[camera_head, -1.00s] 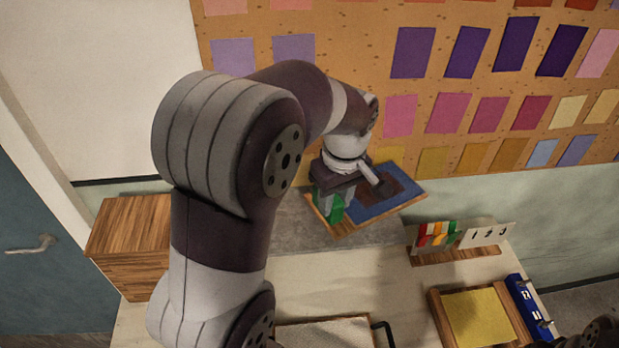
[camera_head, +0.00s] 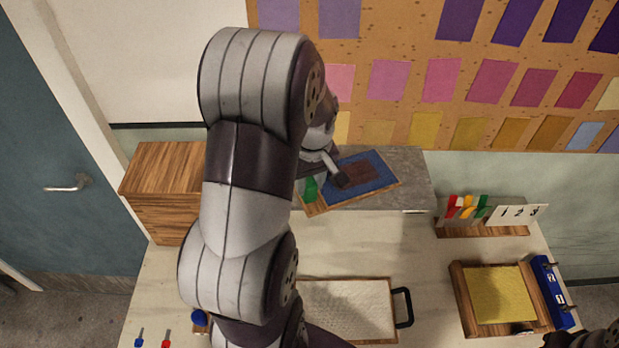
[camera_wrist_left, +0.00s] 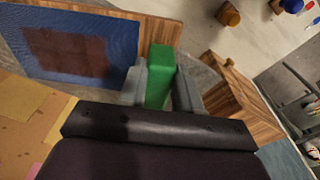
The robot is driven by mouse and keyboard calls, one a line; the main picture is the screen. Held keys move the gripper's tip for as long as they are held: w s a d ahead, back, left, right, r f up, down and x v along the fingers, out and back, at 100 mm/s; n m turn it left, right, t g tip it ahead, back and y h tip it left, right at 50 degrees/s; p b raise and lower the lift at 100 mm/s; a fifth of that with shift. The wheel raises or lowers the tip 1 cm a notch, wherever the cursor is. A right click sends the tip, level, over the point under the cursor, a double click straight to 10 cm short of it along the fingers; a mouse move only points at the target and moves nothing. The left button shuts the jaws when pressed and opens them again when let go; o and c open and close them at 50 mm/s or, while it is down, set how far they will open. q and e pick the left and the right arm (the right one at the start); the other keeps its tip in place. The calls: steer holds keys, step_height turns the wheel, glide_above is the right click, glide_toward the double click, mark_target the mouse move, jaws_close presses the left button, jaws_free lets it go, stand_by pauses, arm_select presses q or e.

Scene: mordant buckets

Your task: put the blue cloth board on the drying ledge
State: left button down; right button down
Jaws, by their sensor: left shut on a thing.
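The blue cloth board (camera_head: 375,181) is a wooden board with blue cloth and a dark red-brown patch. It lies over the grey drying ledge (camera_head: 415,172) at the foot of the wall; I cannot tell whether it touches the ledge. The board also shows in the left wrist view (camera_wrist_left: 110,42). My left gripper (camera_wrist_left: 160,78) is shut on the board's green grip block (camera_wrist_left: 160,66), with a finger on each side. In the head view the green block (camera_head: 310,188) shows at the board's left end, and my arm hides most of the gripper. My right gripper cannot be made out.
A wooden drawer box (camera_head: 162,190) stands left of the ledge. A colored-tag rack (camera_head: 480,231) stands to the right. A handled pale tray (camera_head: 350,310) and a wooden frame with yellow cloth (camera_head: 497,295) lie in front. The tabletop (camera_head: 370,245) between is clear.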

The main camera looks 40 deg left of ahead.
arm_select(q)
steer(key=c, duration=0.8)
jaws_free()
steer(key=shift+w+a, duration=0.1)
steer(key=shift+w, duration=0.05)
steer(key=shift+r, duration=0.15)
steer(key=r, duration=0.1)
steer(key=r+b, duration=0.1)
steer(key=r, duration=0.3)
steer(key=shift+d+r, duration=0.2)
steer(key=shift+d, duration=0.05)
step_height(320, 180, up, 6)
steer(key=p, duration=0.3)
steer(key=s+d+f+m+t+h, duration=0.1)
steer(key=s+d+f+m, duration=0.2)
steer(key=d+f+m, duration=0.35)
steer(key=s+d+f+m, duration=0.3)
steer(key=d+m, duration=0.4)
steer(key=d, duration=0.3)
steer(key=shift+n, duration=0.35)
steer(key=f+b, duration=0.7)
steer(key=f, duration=0.1)
steer(key=f+b, duration=0.4)
steer(key=shift+w+a+b, duration=0.2)
steer(key=shift+w+b, duration=0.1)
steer(key=shift+w, duration=0.05)
